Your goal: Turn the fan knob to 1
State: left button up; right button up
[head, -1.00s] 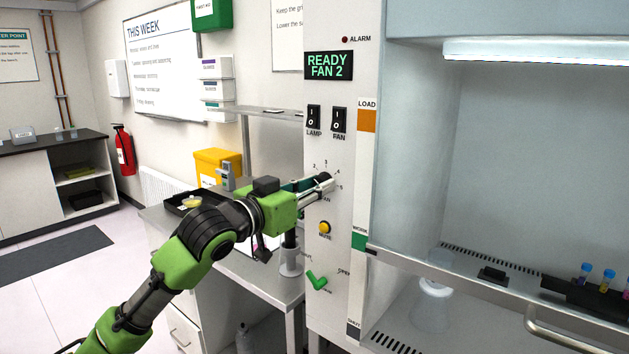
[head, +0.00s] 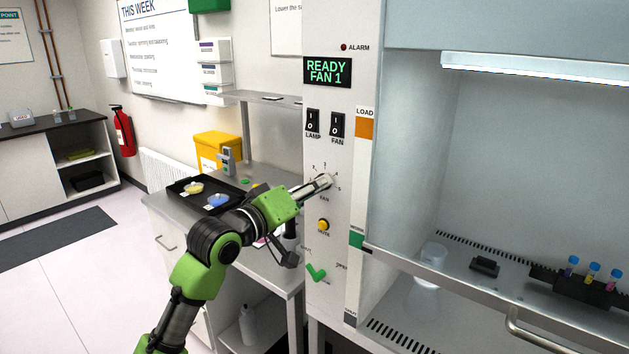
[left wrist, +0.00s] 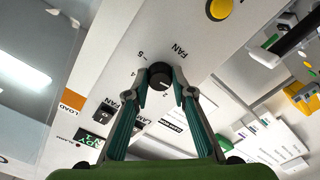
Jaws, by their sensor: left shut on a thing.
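The fan knob (left wrist: 160,76) is a round black dial with a white pointer line on the cabinet's front panel. In the left wrist view it sits between the tips of my left gripper (left wrist: 160,80), which is shut on it. In the head view my left gripper (head: 324,183) reaches the panel from the left and hides the knob. Numbers show around the dial. The display (head: 327,72) reads "READY FAN 1" in green. My right gripper is in neither view.
The lamp switch (head: 313,121) and fan switch (head: 337,124) are above the knob; the yellow mute button (head: 323,225) is below. Right is the open cabinet with a tube rack (head: 572,287). A bench with a black tray (head: 177,186) stands left.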

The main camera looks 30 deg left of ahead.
pick_arm(q)
jog(key=shift+a+r, duration=0.15)
jog(key=shift+r, duration=0.2)
jog(key=o, duration=1.1)
jog(key=shift+c, duration=0.2)
jog(key=shift+o, duration=0.2)
jog(key=shift+w+f, duration=0.15)
jog(key=shift+f, duration=0.1)
jog(key=s, duration=1.2)
jog(key=shift+a, duration=0.4)
